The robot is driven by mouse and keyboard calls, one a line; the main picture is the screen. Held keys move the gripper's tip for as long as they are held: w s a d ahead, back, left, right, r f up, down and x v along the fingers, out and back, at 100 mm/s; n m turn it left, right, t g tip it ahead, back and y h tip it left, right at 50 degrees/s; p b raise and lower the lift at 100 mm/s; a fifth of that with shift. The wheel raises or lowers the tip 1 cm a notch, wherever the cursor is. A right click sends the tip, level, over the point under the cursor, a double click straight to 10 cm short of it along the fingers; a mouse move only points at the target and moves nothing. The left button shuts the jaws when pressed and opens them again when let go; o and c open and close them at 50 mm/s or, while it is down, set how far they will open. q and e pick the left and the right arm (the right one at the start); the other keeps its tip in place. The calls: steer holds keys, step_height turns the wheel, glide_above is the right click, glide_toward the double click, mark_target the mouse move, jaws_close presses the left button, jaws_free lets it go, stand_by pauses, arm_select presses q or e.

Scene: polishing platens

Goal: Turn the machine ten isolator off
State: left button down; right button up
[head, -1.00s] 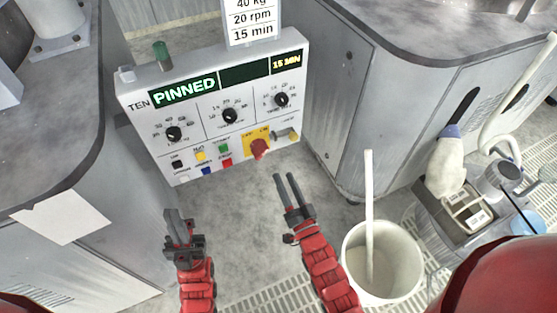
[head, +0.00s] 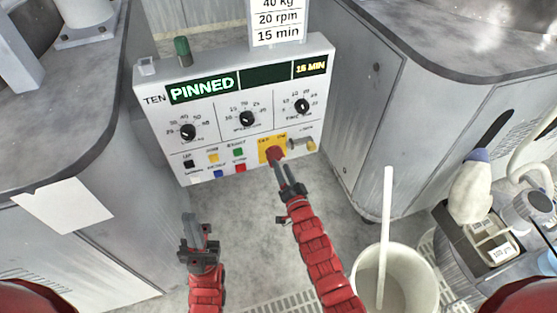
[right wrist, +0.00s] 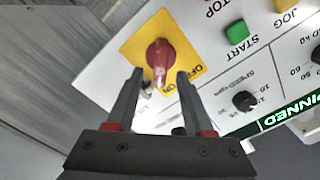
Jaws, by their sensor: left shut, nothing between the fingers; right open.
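The machine ten control panel (head: 221,147) is white and labelled TEN, with a green display reading PINNED. Its isolator is a red rotary handle (head: 274,153) on a yellow plate (right wrist: 144,50) marked OFF and ON, at the panel's lower right. The red handle (right wrist: 159,58) also shows in the right wrist view, just beyond the fingertips. My right gripper (head: 283,168) is open, its fingers pointing at the handle, one to each side of it; I cannot tell whether they touch it. My left gripper (head: 190,222) is shut and empty, below the panel and apart from it.
Three dark knobs and several coloured buttons sit beside the isolator; a green START button (right wrist: 237,32) is close. A white bucket (head: 408,262) with a stick stands at lower right. Grey cabinets flank the panel.

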mark_target(279, 162)
steer(key=shift+x, duration=2)
jaws_close()
